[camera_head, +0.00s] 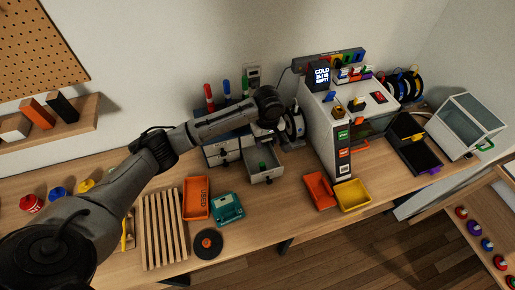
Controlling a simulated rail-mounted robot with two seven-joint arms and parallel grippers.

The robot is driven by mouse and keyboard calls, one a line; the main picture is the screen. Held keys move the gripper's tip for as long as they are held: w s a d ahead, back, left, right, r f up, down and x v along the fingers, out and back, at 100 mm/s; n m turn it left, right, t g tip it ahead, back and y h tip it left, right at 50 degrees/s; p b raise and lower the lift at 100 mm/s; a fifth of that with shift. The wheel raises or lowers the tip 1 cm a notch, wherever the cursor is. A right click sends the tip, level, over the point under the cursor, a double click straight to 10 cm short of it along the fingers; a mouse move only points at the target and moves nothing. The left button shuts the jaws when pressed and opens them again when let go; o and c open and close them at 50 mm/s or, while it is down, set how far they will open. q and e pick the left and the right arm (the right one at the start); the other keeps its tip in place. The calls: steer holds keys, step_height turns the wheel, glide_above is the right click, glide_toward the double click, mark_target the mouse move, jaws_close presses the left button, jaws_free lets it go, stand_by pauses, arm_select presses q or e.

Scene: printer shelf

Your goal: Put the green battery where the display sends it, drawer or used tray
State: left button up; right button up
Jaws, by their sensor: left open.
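The green battery (262,166) stands in the pulled-out drawer (268,178) of the grey drawer unit (217,151). My left gripper (265,139) is open and points down just above and behind that drawer, apart from the battery. Its fingers are small and partly lost against the drawer unit. The orange used tray (196,211), marked USED, lies on the table left of the drawer and looks empty. The small black display (320,75) on the white machine shows white text starting with COLD; the smaller lines are hard to read. My right gripper is out of view.
A teal device (228,208) and a black disc (207,244) lie near the used tray, beside a slatted wooden rack (164,230). Orange (320,190) and yellow (352,195) bins stand before the white machine (321,120). Bare table lies in front of the drawer.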

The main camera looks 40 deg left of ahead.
arm_select(q)
steer(key=shift+r, duration=0.2)
steer(key=s+d+f+m+t+h, duration=0.2)
steer(key=s+d+f+m, duration=0.7)
steer(key=s+d+f, duration=0.45)
steer(key=s+a+r+m+y, duration=0.1)
steer(key=s+m, duration=0.1)
steer(key=s, duration=0.7)
steer(key=s+a+r+m+t, duration=0.1)
steer(key=s+r+m, duration=0.1)
steer(key=s, duration=0.8)
steer(key=shift+r+m+t+y, duration=0.3)
steer(key=shift+m+y, duration=0.1)
steer(key=shift+m, duration=0.3)
steer(key=shift+d, duration=0.1)
